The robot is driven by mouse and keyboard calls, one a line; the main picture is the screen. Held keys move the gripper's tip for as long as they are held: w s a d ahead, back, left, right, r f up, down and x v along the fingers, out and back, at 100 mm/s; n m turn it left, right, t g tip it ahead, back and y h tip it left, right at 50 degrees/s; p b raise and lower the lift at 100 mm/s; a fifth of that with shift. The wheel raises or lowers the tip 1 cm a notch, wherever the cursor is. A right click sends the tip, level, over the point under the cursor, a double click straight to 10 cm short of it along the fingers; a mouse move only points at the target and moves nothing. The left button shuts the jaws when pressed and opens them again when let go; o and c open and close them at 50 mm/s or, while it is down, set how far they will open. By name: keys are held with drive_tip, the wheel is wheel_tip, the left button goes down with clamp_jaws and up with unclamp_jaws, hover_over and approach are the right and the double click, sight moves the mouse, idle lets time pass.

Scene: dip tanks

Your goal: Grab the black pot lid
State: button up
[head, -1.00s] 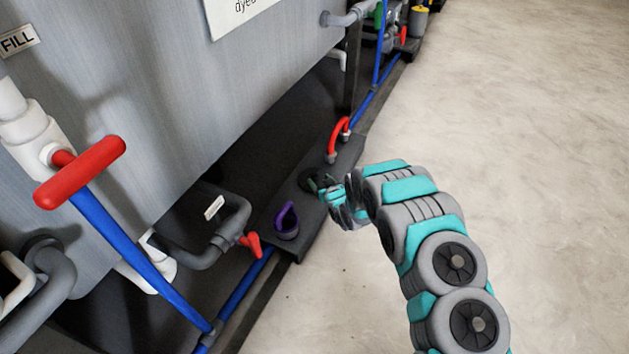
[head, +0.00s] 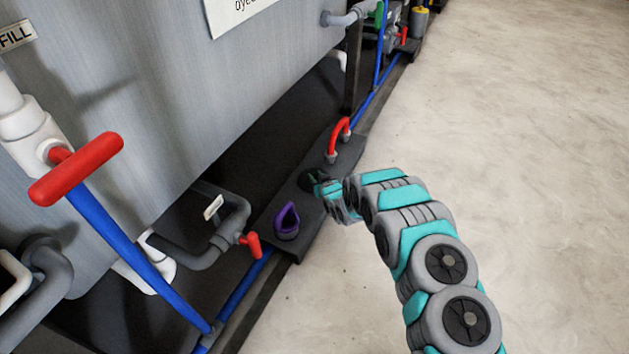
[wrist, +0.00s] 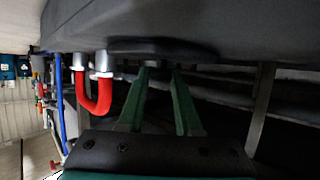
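The black pot lid (head: 306,179) lies on a dark plate, between a purple-handled piece and a red loop, partly hidden by my gripper. In the wrist view, which looks upside down, the lid (wrist: 160,48) is a dark flat disc against the plate at the top. My gripper (head: 320,186) is at the lid in the head view. In the wrist view its two green fingers (wrist: 161,72) stand apart, with their tips close to the lid. The gap between them is dark, so I cannot tell whether a knob is there or whether they touch the lid.
The dark plate (head: 318,218) also carries the purple-handled piece (head: 287,220) and the red loop (head: 339,138). A red-handled valve (head: 251,245) and blue pipe (head: 240,292) lie nearer. The grey tank (head: 180,95) overhangs on the left. Open floor (head: 510,150) is on the right.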

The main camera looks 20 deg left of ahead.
clamp_jaws()
idle(0.3)
